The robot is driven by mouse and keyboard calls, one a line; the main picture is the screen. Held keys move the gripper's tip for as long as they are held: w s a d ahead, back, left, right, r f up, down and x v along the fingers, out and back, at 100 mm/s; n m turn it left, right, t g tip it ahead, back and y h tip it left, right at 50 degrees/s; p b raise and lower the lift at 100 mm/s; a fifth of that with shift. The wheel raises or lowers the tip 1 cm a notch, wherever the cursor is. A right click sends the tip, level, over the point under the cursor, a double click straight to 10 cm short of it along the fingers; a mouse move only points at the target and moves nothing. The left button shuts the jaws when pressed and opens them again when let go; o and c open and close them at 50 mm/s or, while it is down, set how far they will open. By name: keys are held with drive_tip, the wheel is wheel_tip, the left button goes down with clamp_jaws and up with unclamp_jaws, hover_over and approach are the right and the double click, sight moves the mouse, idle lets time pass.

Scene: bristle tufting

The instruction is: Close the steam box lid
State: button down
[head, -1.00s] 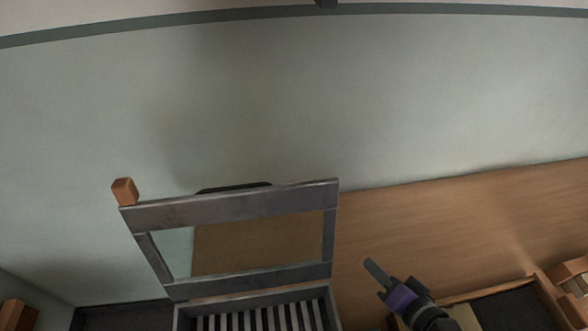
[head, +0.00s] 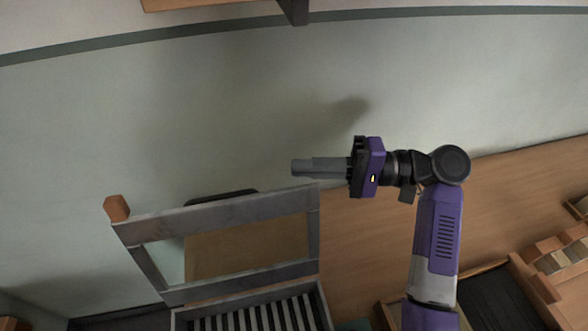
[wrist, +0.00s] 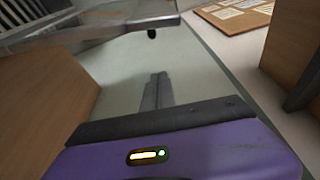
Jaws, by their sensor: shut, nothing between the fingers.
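The steam box lid (head: 215,216) is a grey frame with a see-through pane, standing raised at the back of the steam box (head: 252,313), whose slatted inside shows at the bottom edge. An orange-brown block (head: 116,208) sits at the lid's upper left corner. My gripper (head: 296,167) is shut and empty, pointing left, and in the head view it appears just above the lid's upper right corner. The wrist view shows its fingers (wrist: 156,90) together, with a grey frame edge, likely the lid (wrist: 120,22), above them.
Wooden trays (head: 540,275) stand at the lower right.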

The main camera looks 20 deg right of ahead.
drive_tip(key=s+a+p, duration=0.1)
drive_tip(key=a+p, duration=0.2)
drive_tip(key=a, duration=0.5)
drive_tip(key=shift+s+p, duration=0.2)
drive_tip(key=shift+p, duration=0.2)
